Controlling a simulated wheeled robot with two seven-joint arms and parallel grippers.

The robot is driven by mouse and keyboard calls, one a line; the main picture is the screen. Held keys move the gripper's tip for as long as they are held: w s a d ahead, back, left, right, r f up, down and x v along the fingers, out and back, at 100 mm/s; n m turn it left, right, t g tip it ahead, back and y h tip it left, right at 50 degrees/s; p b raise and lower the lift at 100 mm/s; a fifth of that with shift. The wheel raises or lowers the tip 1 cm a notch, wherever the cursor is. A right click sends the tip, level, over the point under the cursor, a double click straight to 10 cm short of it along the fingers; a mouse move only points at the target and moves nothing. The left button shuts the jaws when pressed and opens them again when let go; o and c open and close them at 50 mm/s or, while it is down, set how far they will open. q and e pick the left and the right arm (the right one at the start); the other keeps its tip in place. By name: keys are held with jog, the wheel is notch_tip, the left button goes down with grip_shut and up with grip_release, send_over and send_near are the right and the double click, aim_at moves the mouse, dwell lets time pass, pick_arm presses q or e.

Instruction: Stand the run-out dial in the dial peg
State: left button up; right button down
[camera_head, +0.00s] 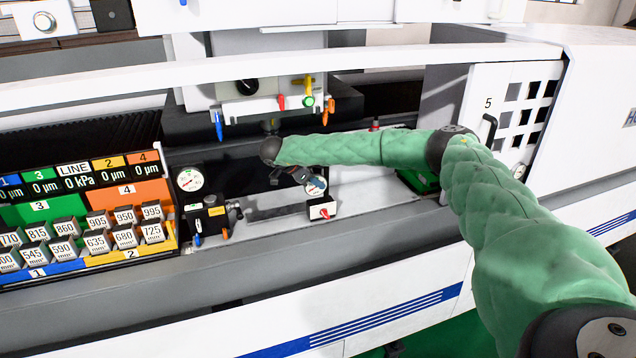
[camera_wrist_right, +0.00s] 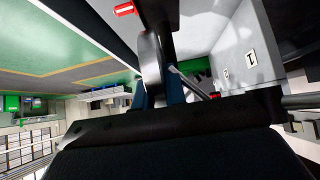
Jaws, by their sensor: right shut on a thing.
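The run-out dial (camera_head: 315,187), round with a white face, is at the tip of my right gripper (camera_head: 293,174) in the head view. The gripper is shut on it above the machine's ledge. In the right wrist view my right gripper (camera_wrist_right: 160,85) shows with a dark rounded part, perhaps the dial edge-on, between its fingers. A small white block with a red tag (camera_head: 322,210) is just below the dial in the head view. I cannot tell whether it bears the dial peg, or whether the dial touches it. My left gripper is out of view.
A second white gauge (camera_head: 190,179) stands left, above a black block (camera_head: 207,216) with coloured knobs. A rack of numbered blocks (camera_head: 115,232) is further left. A spindle head (camera_head: 265,85) with coloured levers hangs behind my arm. A white door (camera_head: 505,105) marked 5 is right.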

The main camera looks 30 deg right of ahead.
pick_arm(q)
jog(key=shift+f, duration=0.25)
pick_arm(e)
jog(key=shift+f, duration=0.1)
jog(key=c, duration=1.4)
grip_release()
jog(key=shift+a, duration=0.1)
jog(key=shift+o, duration=0.2)
jog(key=shift+f, duration=0.25)
jog(key=shift+b+v, duration=0.65)
jog(key=shift+v, duration=0.2)
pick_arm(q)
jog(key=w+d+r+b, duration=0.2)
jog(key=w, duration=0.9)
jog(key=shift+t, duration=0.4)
pick_arm(e)
jog(key=v, duration=0.6)
jog(key=shift+r, duration=0.45)
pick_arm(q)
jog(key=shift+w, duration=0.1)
